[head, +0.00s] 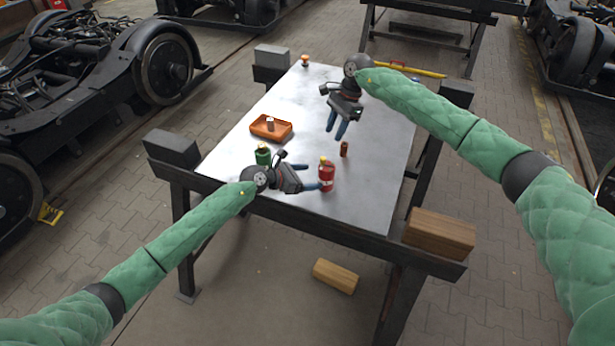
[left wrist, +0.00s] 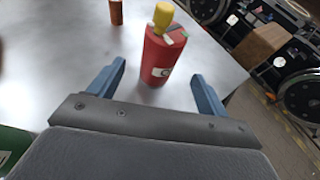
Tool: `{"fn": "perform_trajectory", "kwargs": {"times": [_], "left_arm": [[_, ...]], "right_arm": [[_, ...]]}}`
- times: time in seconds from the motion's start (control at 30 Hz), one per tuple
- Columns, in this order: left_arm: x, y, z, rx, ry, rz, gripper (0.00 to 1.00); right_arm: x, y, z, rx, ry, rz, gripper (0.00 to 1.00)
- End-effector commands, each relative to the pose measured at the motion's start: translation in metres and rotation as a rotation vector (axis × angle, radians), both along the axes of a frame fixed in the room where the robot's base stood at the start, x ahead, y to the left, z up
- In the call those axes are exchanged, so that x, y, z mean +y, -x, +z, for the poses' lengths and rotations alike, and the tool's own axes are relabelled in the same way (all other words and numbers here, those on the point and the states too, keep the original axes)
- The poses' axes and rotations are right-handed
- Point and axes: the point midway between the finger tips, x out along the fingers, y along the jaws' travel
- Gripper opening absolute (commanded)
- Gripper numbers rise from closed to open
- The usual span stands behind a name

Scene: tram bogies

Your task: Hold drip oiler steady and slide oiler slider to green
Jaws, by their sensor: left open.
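The red drip oiler (head: 326,178), with a yellow top and a white label, stands upright near the table's front edge. In the left wrist view the oiler (left wrist: 161,62) stands between and just beyond my open left fingers (left wrist: 158,82), with visible gaps on both sides. A small strip with a green patch (left wrist: 176,38) shows on its top; the slider's exact position is too small to tell. My left gripper (head: 318,187) is low beside the oiler, coming from the left. My right gripper (head: 337,130) is empty above the table behind the oiler, its two blue fingers apart.
A small brown cylinder (head: 344,149) stands behind the oiler. A green container (head: 263,155) is close behind my left wrist. An orange tray (head: 257,131) holding a small item lies farther left. An orange-topped item (head: 305,61) is at the far edge. The table's right side is clear.

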Motion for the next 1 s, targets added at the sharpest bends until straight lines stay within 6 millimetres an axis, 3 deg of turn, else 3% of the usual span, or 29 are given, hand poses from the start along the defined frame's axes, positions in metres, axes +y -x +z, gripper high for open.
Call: {"fn": "perform_trajectory", "kwargs": {"times": [0.6, 1.0], "left_arm": [[-0.054, -0.034, -0.025, -0.006, -0.003, 0.000, 0.77], [-0.062, -0.039, -0.029, -0.006, -0.003, 0.000, 0.77]], "right_arm": [[0.000, 0.000, 0.000, 0.000, 0.000, 0.000, 0.36], [0.000, 0.000, 0.000, 0.000, 0.000, 0.000, 0.36]]}}
